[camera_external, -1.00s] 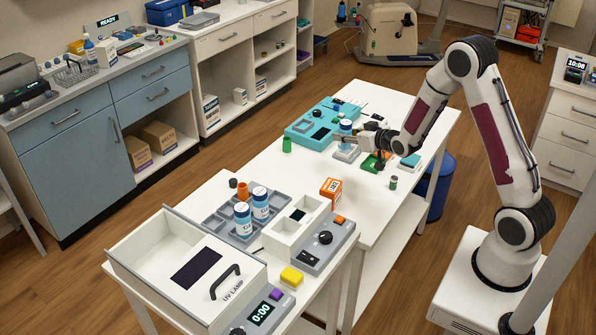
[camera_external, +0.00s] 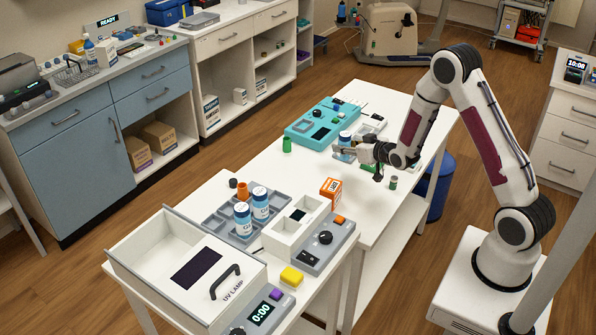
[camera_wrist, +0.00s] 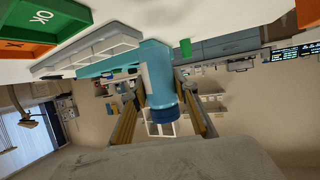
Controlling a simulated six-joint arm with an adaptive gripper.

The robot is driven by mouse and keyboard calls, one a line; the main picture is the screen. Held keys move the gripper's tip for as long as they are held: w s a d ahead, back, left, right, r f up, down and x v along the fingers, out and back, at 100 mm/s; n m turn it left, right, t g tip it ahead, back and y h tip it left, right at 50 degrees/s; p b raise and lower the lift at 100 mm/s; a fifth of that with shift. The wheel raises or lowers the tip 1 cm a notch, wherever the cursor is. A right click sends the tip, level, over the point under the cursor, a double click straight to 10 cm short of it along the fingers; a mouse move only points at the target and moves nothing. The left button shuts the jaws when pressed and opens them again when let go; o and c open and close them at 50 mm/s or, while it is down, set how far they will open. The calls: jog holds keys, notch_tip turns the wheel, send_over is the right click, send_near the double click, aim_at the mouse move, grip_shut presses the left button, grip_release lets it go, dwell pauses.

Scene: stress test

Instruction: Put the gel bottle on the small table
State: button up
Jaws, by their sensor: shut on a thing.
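My gripper (camera_external: 346,151) is shut on a blue-and-white bottle (camera_external: 344,139) over the far white table (camera_external: 300,165). In the wrist view the bottle (camera_wrist: 158,80), with a dark blue cap, sits between the two fingers (camera_wrist: 160,118). Its label is not readable there. Which table is the small one I cannot tell. The near white table (camera_external: 215,183) adjoins the far one.
An orange box (camera_external: 331,188) and a white-grey device (camera_external: 325,240) stand nearer. Free tabletop lies between.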

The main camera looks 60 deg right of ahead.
aim_at(348, 159)
jog(key=shift+f, duration=0.55)
jog(key=shift+f, duration=2.1)
jog(key=shift+f, duration=0.1)
jog(key=o, duration=1.2)
jog(key=shift+c, duration=0.2)
jog(key=shift+s, duration=0.1)
jog(key=shift+s+a+r, duration=0.2)
jog(key=shift+s+r, duration=0.2)
jog(key=shift+s, duration=0.1)
jog(key=shift+v, duration=3.05)
